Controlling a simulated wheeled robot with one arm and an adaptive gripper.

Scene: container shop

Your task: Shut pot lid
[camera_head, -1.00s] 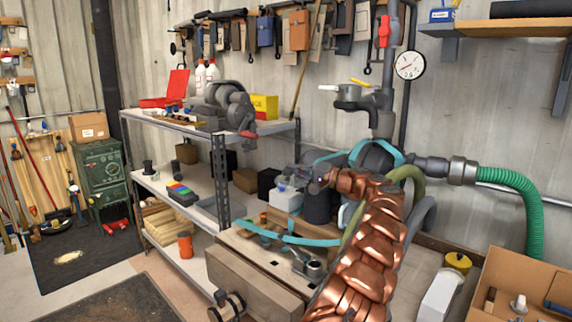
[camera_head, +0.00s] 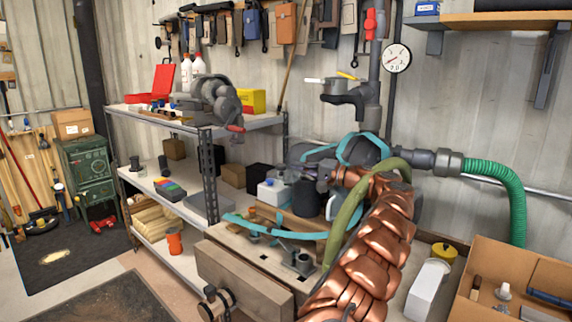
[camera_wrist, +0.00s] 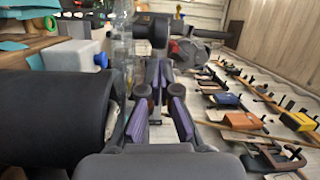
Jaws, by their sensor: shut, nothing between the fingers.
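My gripper (camera_head: 316,172) is at the end of my copper-coloured arm, above the back of the wooden workbench. It is shut and empty; its purple-padded fingers show in the wrist view (camera_wrist: 160,98). A dark cylindrical vessel (camera_head: 306,200), possibly the pot, stands just below the gripper in the head view. A large dark rounded body (camera_wrist: 48,105), probably the same vessel, fills the left of the wrist view, close beside the fingers. I cannot make out a separate lid or its hinge; my arm and gripper hide part of that area.
A white container with a blue cap (camera_head: 271,191) stands left of the dark vessel. Teal and olive hoses cross the workbench (camera_head: 245,280) around my arm. A metal shelf (camera_head: 180,126) stands to the left. A cardboard box (camera_head: 478,308) is at lower right. Tools hang on the wall.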

